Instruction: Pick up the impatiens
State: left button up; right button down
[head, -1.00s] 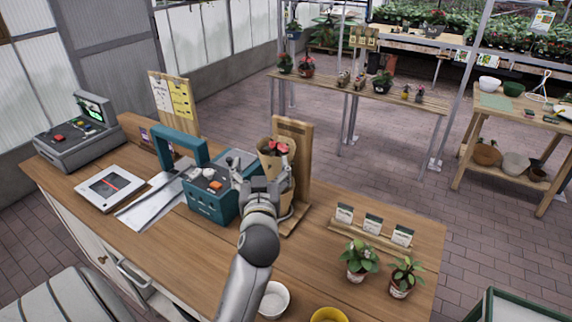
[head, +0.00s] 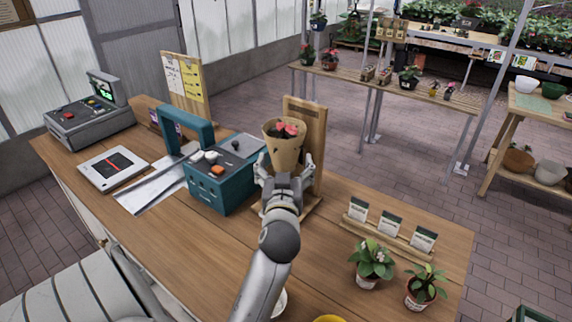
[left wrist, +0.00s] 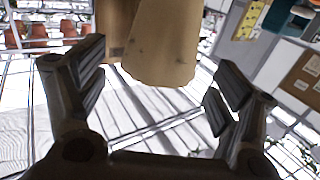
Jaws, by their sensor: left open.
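A potted plant with red-pink flowers in a brown paper wrap (head: 285,152) stands in front of an upright wooden board on the counter. I take it for the impatiens. My left gripper (head: 284,172) is open just on the near side of it, one finger towards each side of its lower part. In the left wrist view the paper wrap (left wrist: 160,45) hangs at the top, between and beyond the open fingers (left wrist: 155,90). I cannot tell whether they touch it. Its flowers are out of that view. My right gripper is not in view.
A teal machine (head: 222,180) stands close left of the gripper. The wooden board (head: 312,130) rises behind the plant. Right on the counter are seed packets on a rack (head: 385,232) and two potted plants (head: 370,262) (head: 424,284). Bare counter lies between.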

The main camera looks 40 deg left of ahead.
aim_at(285, 147)
pick_arm(q)
jog(key=w+a, duration=0.1)
jog(key=w+a+f, duration=0.1)
jog(key=w, duration=0.1)
jog(key=w+a+p, duration=0.1)
jog(key=shift+w+a+f, duration=0.2)
jog(key=shift+a+f, duration=0.15)
jog(key=shift+a, duration=0.05)
jog(key=shift+w+a+r+p, duration=0.1)
jog(key=shift+w+a+p, duration=0.2)
jog(key=shift+a+p, duration=0.15)
jog(key=x, duration=0.1)
jog(key=p+x, duration=0.1)
jog(key=x, duration=0.1)
jog(key=shift+s+a+f, duration=0.1)
jog(key=shift+f, duration=0.15)
jog(key=shift+w+a+f, duration=0.15)
jog(key=shift+w+a, duration=0.2)
jog(key=shift+w, duration=0.05)
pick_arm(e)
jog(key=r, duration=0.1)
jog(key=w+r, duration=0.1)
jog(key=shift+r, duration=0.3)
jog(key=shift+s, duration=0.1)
pick_arm(q)
jog(key=c, duration=1.2)
